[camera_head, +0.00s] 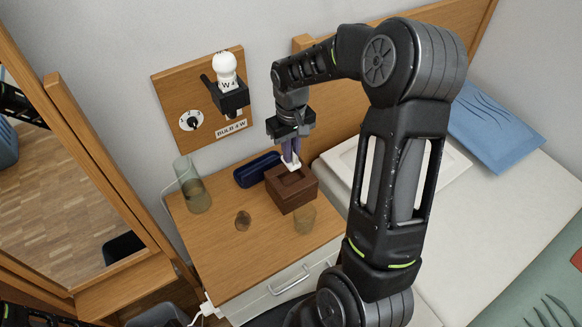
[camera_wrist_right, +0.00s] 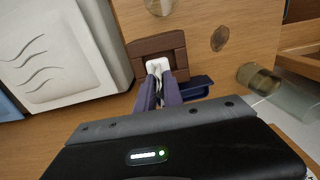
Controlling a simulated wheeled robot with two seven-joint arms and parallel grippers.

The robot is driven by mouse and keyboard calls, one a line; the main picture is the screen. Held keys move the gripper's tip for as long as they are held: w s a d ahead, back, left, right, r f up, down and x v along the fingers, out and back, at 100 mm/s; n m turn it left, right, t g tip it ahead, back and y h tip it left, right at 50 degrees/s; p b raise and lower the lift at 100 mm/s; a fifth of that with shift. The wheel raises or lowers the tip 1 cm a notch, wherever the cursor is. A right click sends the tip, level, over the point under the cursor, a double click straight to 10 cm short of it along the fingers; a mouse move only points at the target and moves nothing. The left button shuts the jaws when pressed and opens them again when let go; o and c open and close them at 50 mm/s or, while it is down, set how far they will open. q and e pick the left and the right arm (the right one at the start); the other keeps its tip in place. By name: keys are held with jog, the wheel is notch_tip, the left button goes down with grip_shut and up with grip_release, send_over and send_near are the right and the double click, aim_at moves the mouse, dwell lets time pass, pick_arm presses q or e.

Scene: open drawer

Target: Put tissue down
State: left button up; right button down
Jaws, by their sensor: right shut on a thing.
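My right gripper (camera_head: 291,160) points down with its purple fingers shut on a small white tissue (camera_head: 291,166). The tissue is right at the top of a brown box (camera_head: 291,190) with a recessed top. The right wrist view also shows the fingers (camera_wrist_right: 158,88), the white tissue (camera_wrist_right: 157,65) between their tips and the brown box (camera_wrist_right: 143,47) behind it. I cannot tell whether the tissue touches the box or is partly inside it. My left gripper is not in view.
The wooden nightstand (camera_head: 222,245) also holds a dark blue case (camera_head: 255,170), a glass (camera_head: 196,197), a small round brown item (camera_head: 243,221) and a clear tumbler (camera_head: 304,219). A bulb panel (camera_head: 170,105) is behind.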

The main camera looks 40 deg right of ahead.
aim_at(291, 165)
jog(key=shift+f, duration=0.9)
jog(key=shift+f, duration=1.9)
jog(key=shift+f, duration=0.25)
jog(key=c, duration=1.5)
grip_release()
jog(key=shift+r, duration=0.15)
